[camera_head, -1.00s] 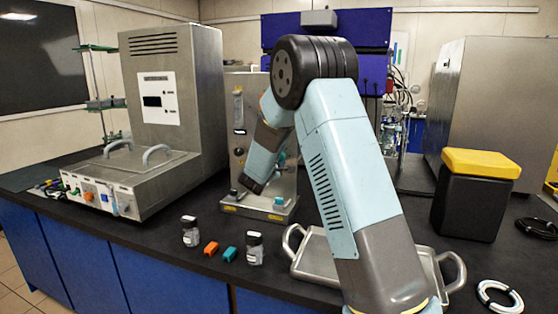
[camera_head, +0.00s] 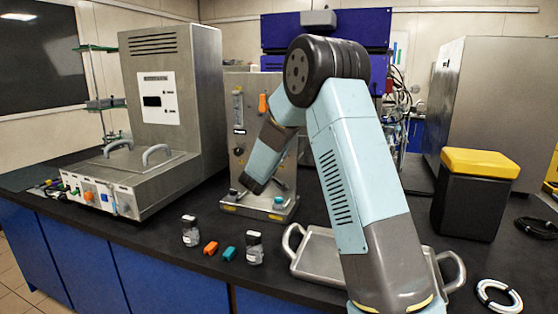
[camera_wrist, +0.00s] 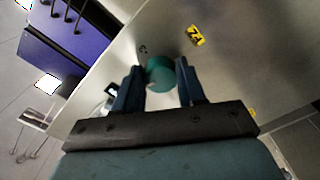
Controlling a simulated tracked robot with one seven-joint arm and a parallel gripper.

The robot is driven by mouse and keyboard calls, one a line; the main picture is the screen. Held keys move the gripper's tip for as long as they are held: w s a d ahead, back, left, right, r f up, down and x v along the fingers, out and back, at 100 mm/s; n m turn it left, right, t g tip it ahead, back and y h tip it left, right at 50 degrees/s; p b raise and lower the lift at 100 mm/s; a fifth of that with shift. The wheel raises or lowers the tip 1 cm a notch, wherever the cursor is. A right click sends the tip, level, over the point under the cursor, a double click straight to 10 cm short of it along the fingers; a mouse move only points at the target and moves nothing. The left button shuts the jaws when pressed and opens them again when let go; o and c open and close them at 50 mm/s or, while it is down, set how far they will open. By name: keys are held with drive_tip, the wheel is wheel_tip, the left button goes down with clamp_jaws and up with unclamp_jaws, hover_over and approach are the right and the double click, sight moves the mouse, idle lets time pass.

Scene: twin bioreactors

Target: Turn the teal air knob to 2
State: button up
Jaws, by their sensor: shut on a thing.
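The teal air knob (camera_wrist: 160,73) shows in the wrist view as a round teal piece on a grey metal panel (camera_wrist: 225,65). My gripper (camera_wrist: 161,78) has its two dark fingers on either side of the knob and is shut on it. A small dark mark sits on the panel just above the knob; I cannot read it. The knob's setting cannot be read. In the head view, my arm covers part of the steel unit (camera_head: 232,160), and the knob and fingertips cannot be made out there.
An orange knob (camera_head: 262,102) sits higher on the unit. A large steel machine (camera_head: 205,100) stands to the left. In front lie two small jars (camera_head: 255,250), an orange block (camera_head: 210,248) and a teal block (camera_head: 229,254). A metal tray (camera_head: 315,255) and a yellow-lidded black bin (camera_head: 470,205) are right.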

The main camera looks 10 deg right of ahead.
drive_tip(key=shift+s+d+f+m, duration=0.1)
drive_tip(key=shift+f+m, duration=0.2)
drive_tip(key=shift+m, duration=0.3)
drive_tip(key=o, duration=1.1)
drive_tip(key=shift+r, duration=0.15)
drive_tip(key=shift+c, duration=0.2)
drive_tip(key=v, duration=1.3)
drive_tip(key=shift+s+a, duration=0.25)
drive_tip(key=shift+a, duration=0.05)
